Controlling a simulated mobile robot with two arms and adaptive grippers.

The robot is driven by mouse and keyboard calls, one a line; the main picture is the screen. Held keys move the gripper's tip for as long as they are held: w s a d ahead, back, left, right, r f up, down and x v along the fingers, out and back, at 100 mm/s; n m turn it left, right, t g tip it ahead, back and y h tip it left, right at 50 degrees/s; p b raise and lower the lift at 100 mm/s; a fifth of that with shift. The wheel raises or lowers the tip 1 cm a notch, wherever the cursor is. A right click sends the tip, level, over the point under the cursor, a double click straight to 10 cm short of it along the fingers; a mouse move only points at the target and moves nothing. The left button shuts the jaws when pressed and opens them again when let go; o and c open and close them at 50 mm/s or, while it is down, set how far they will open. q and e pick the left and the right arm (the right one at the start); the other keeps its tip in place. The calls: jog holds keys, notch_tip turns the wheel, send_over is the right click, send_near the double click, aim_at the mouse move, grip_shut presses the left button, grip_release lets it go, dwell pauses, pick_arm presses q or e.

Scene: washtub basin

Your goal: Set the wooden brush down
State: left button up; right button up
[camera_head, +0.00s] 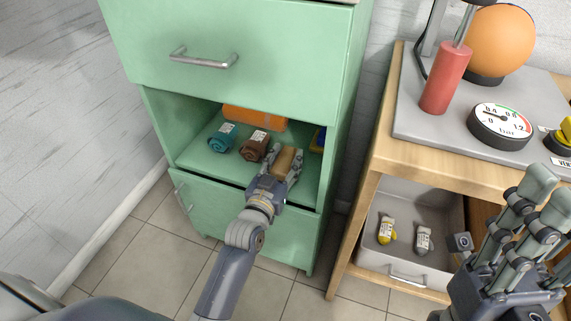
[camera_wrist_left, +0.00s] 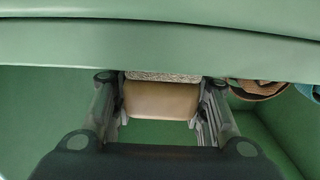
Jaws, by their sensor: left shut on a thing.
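The wooden brush (camera_head: 287,162) is a light brown block between the fingers of my left gripper (camera_head: 284,165), inside the open shelf of the green cabinet (camera_head: 239,188). My left gripper is shut on it. In the left wrist view the brush (camera_wrist_left: 160,99) shows its brown wooden body and a speckled bristle edge, with a finger on each side. The green shelf floor lies below it; I cannot tell whether the brush touches it. My right gripper (camera_head: 530,215) is at the lower right, its fingers spread apart, with nothing seen between them.
A teal roll (camera_head: 222,138), a brown roll (camera_head: 255,147) and an orange item (camera_head: 254,118) lie on the shelf, left of and behind the brush. A drawer with a metal handle (camera_head: 204,60) is above. A wooden bench (camera_head: 440,165) with a grey drawer (camera_head: 410,262) stands at right.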

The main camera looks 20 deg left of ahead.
pick_arm(q)
jog(key=shift+f, duration=0.15)
jog(key=o, duration=1.1)
